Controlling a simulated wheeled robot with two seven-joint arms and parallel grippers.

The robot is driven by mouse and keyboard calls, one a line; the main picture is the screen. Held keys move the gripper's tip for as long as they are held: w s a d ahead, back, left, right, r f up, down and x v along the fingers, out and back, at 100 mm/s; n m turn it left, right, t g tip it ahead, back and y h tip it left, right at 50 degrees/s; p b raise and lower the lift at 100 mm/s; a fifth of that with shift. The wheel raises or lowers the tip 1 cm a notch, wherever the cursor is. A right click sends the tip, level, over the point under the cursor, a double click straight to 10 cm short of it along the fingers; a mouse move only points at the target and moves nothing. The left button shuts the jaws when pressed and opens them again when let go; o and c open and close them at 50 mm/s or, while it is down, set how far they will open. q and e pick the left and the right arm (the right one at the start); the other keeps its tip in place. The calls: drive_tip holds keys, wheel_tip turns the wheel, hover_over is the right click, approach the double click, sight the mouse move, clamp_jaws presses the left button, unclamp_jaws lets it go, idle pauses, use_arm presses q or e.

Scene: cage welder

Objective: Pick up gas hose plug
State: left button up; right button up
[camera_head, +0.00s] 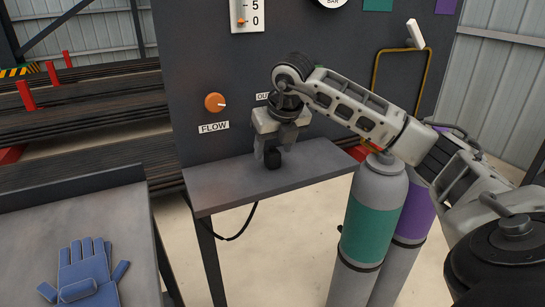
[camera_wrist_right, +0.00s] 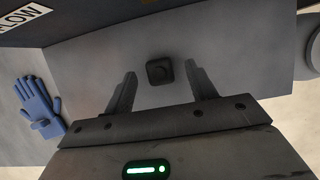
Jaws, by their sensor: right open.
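The gas hose plug (camera_head: 272,160) is a small black piece standing on the grey shelf (camera_head: 235,185) below the panel. In the right wrist view the plug (camera_wrist_right: 159,71) shows from above as a dark rounded square. My right gripper (camera_head: 273,150) hangs over the plug, pointing down. Its two fingers (camera_wrist_right: 160,85) are open, with the plug between their lines and slightly beyond the tips in the wrist view. I cannot tell from these views whether the fingers reach down beside it. My left gripper is not in view.
An orange FLOW knob (camera_head: 215,102) is on the dark panel (camera_head: 190,60) behind. Green-banded (camera_head: 370,232) and purple-banded (camera_head: 416,212) gas cylinders stand right of the shelf. Blue gloves (camera_head: 85,272) lie on a grey table (camera_head: 130,215) at left. A black hose (camera_head: 240,230) hangs under the shelf.

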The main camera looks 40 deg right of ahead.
drive_tip(key=shift+x, duration=1.3)
drive_tip(key=c, duration=1.1)
drive_tip(key=shift+o, duration=0.2)
